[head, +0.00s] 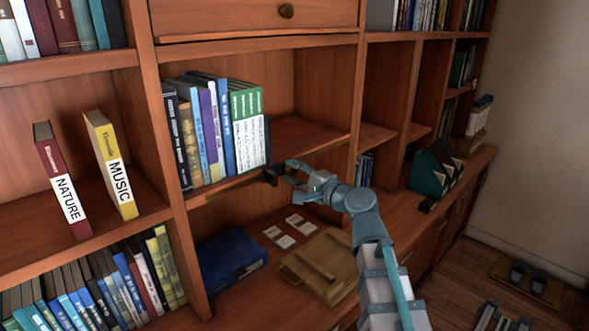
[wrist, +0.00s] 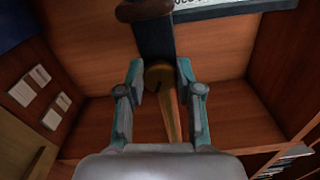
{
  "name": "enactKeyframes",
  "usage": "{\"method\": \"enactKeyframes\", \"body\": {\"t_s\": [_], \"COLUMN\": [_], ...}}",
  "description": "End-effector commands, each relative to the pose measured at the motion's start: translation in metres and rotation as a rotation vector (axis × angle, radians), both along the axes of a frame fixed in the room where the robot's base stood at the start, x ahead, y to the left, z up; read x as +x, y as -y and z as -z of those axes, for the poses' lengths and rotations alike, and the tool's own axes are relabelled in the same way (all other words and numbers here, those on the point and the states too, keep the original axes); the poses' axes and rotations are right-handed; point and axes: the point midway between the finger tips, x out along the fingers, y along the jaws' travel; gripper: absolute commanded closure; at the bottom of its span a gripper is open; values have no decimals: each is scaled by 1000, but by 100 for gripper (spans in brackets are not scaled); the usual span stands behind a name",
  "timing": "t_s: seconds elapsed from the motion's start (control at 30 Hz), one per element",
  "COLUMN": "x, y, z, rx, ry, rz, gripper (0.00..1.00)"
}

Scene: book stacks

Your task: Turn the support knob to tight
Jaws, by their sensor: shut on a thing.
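The support is a dark bookend (head: 268,137) upright at the right end of a row of books on the middle shelf. A dark bracket (head: 270,176) sits at the shelf's front edge below it. My gripper (head: 289,173) reaches this bracket from the right. In the wrist view, the round brown support knob (wrist: 159,75) with a dark mark lies between the fingertips of my gripper (wrist: 164,78). The gripper is shut on the knob. In the head view the knob is hidden by the fingers, and I cannot read any tight marking.
The row of books (head: 213,130) stands left of the bookend, with bare shelf to its right. Below are a blue box (head: 230,261), white cards (head: 283,241) and a wooden box (head: 318,266). A shelf upright (head: 353,110) stands close behind my arm.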

Motion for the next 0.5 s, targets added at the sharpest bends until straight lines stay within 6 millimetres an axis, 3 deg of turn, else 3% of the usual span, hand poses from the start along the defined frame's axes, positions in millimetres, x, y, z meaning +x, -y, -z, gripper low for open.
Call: {"method": "enactKeyframes", "body": {"t_s": [0.5], "x": [0], "y": [0], "z": [-1], "rx": [65], "ry": [-65], "rz": [1], "gripper": [100]}}
